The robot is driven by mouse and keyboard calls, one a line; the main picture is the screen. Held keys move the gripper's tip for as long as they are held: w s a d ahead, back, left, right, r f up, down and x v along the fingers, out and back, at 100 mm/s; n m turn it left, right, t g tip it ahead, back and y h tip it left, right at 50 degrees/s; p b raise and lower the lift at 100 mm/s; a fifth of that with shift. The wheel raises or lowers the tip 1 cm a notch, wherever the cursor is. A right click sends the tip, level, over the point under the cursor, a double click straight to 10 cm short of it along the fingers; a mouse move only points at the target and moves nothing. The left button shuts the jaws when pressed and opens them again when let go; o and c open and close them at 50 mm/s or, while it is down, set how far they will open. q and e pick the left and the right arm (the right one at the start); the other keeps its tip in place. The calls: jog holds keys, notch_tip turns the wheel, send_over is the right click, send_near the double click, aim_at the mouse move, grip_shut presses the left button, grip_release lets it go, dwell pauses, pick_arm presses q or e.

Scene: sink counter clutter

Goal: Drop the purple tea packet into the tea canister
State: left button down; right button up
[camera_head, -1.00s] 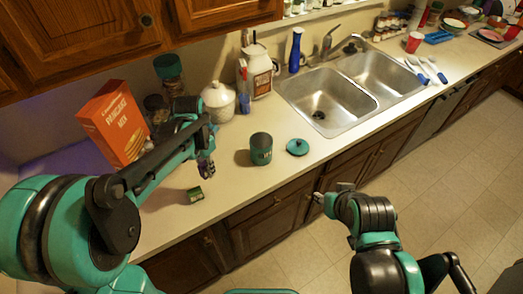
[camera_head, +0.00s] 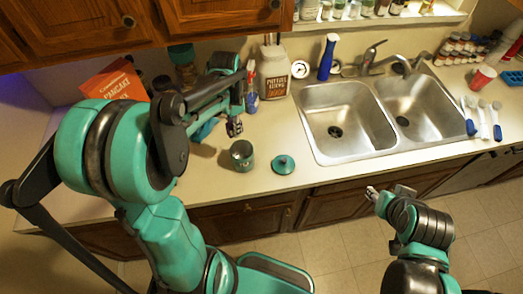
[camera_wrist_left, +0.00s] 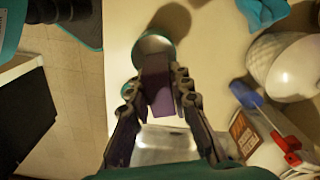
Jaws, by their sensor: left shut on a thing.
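My left gripper (camera_head: 235,128) is just behind and above the tea canister in the head view. In the left wrist view, the left gripper (camera_wrist_left: 160,102) is shut on the purple tea packet (camera_wrist_left: 158,88), which sticks out between the fingers. The teal tea canister (camera_head: 242,161) stands upright and open on the counter. Its round mouth (camera_wrist_left: 152,42) shows past the packet's far end in the wrist view, partly covered by it. The teal lid (camera_head: 283,164) lies right of the canister. My right gripper (camera_head: 372,192) is low in front of the counter, too small to read.
A white pretzel jar (camera_head: 275,72), a blue bottle (camera_head: 327,57) and the double sink (camera_head: 345,119) are behind and right. An orange pancake box (camera_head: 113,80) is at left. A white round jar (camera_wrist_left: 288,65) is near the gripper. Counter in front of the sink is clear.

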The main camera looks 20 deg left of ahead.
pick_arm(q)
notch_tip(320, 180, down, 6)
jog(key=b, duration=0.4)
jog(key=c, duration=1.3)
grip_release()
notch_tip(320, 180, up, 12)
jog(key=shift+r, duration=0.1)
jog(key=shift+b, duration=0.3)
